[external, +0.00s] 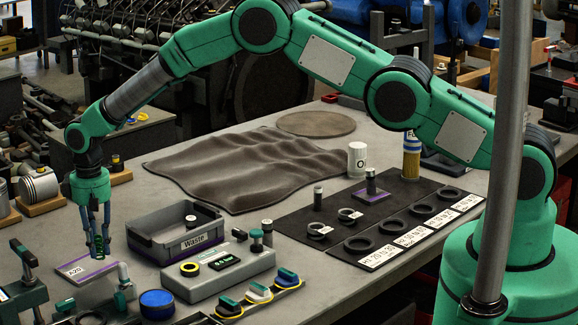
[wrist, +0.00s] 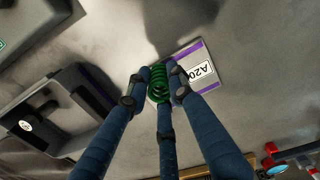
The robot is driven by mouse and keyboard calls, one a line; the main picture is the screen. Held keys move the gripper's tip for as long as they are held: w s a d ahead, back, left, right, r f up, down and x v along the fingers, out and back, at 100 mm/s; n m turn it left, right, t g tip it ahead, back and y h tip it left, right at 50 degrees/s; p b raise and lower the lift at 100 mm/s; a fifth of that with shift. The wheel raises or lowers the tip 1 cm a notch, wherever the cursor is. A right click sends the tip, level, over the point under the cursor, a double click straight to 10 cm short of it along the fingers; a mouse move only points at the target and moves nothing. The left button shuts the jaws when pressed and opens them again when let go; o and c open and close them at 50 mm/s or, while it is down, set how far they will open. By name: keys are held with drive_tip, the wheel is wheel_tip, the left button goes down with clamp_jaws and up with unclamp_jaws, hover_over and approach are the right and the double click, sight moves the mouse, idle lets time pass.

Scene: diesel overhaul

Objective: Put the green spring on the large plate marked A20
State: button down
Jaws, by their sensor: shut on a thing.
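The green spring (wrist: 160,84) is held upright between the fingers of my gripper (wrist: 158,88) in the wrist view. In the external view my gripper (external: 97,245) points down at the left of the table, with the green spring (external: 99,244) between its fingertips. The plate marked A20 (external: 75,270) lies flat on the table below, pale with a purple edge. In the wrist view the plate (wrist: 211,72) is just right of the spring, partly hidden by a finger. The spring appears above the plate's edge; its exact height is unclear.
A grey bin labelled Waste (external: 176,253) stands right of my gripper. A grey box with a display (external: 200,283) is in front of it. Small tools and a blue round cap (external: 157,304) crowd the front. A crumpled dark cloth (external: 240,165) lies behind.

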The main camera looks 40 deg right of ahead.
drive_tip(key=shift+w+a+f, duration=0.1)
drive_tip(key=shift+w+a, duration=0.2)
drive_tip(key=shift+w, duration=0.35)
drive_tip(key=shift+w+a+f, duration=0.1)
drive_tip(key=shift+w+a, duration=0.2)
drive_tip(key=shift+w, duration=0.3)
drive_tip(key=shift+f+p, duration=0.3)
drive_tip(key=shift+f, duration=1.35)
drive_tip(key=shift+f, duration=0.15)
drive_tip(key=c, duration=1.5)
unclamp_jaws()
drive_tip(key=shift+c, duration=0.2)
wheel_tip(320, 180, up, 12)
drive_tip(key=shift+b, duration=0.45)
